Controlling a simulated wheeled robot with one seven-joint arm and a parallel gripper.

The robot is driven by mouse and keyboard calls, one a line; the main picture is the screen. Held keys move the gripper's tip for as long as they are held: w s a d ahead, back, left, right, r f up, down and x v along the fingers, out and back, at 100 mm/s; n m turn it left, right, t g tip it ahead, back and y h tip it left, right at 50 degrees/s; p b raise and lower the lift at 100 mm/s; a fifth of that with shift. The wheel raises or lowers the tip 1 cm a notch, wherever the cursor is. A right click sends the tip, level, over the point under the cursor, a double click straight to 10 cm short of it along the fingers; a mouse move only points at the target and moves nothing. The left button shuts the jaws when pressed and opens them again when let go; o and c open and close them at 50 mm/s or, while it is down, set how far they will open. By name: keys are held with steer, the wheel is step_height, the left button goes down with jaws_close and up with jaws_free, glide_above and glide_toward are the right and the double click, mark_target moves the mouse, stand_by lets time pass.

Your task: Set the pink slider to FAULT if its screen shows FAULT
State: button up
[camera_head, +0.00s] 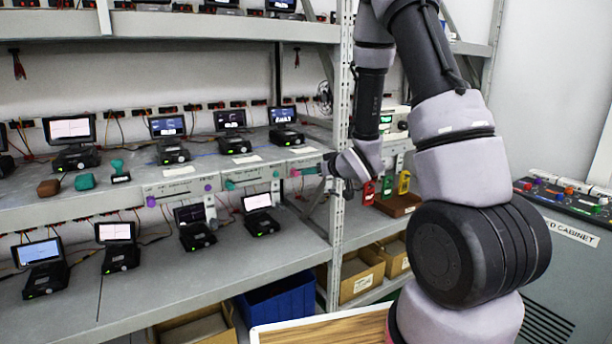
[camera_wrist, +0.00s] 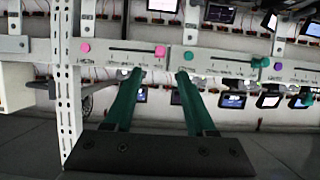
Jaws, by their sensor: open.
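The pink slider knob (camera_head: 295,172) is on the shelf's front edge, at the left end of its slot in the head view. In the wrist view the pink knob (camera_wrist: 160,51) is at the right end of its slot. My gripper (camera_wrist: 160,75) is open, its two green fingers spread to either side of the knob's line and apart from it. A blue screen (camera_head: 282,114) stands above the pink slider with white lettering, too small to read surely. Which screen belongs to the slider is unclear.
A teal knob (camera_head: 229,185) and a purple knob (camera_head: 208,188) sit left along the same edge. A metal rack post (camera_head: 336,230) stands close by; it also shows in the wrist view (camera_wrist: 68,90).

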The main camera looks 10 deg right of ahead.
mark_target(297, 173)
steer(key=x, duration=1)
steer(key=shift+w+f, duration=0.15)
steer(key=shift+w, duration=0.1)
jaws_close()
stand_by(1.0)
